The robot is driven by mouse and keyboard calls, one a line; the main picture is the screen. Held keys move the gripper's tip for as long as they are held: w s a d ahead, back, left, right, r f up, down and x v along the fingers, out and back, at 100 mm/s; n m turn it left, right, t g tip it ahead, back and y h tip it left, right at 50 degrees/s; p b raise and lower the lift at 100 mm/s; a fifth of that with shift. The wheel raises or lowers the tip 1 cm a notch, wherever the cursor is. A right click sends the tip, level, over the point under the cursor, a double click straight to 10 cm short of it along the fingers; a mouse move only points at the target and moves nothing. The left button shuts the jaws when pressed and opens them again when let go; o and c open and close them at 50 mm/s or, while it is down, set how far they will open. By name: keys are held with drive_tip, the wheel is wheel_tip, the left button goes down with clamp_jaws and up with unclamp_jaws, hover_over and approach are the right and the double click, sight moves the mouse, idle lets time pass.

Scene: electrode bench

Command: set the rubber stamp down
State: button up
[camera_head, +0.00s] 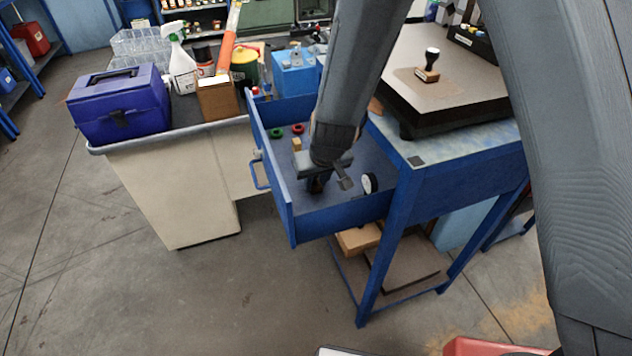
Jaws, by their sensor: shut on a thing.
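A rubber stamp (428,65) with a black knob and a wooden base stands upright on the brown-topped plate (462,80) at the upper right, well apart from my gripper. My gripper (318,184) is low inside the open blue drawer (285,205), seen from above and behind. It is shut on a small dark thing that is mostly hidden by the gripper and wrist. I cannot tell what this thing is or whether it touches the drawer floor.
The drawer holds a white-faced dial (369,183) right of my gripper, a wooden block (297,144), a green ring (277,133) and a red ring (298,129). Drawer walls surround my gripper. A blue toolbox (120,105) and several containers stand on the bench at left.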

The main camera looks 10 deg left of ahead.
drive_tip(key=shift+f, duration=0.2)
drive_tip(key=o, duration=1)
drive_tip(key=shift+o, duration=0.2)
drive_tip(key=shift+r, duration=0.15)
drive_tip(key=shift+r, duration=0.35)
drive_tip(key=p+v, duration=0.7)
drive_tip(key=v, duration=0.4)
drive_tip(key=shift+s+d+r+p, duration=0.15)
drive_tip(key=shift+r+p, duration=0.05)
drive_tip(key=shift+p, duration=0.15)
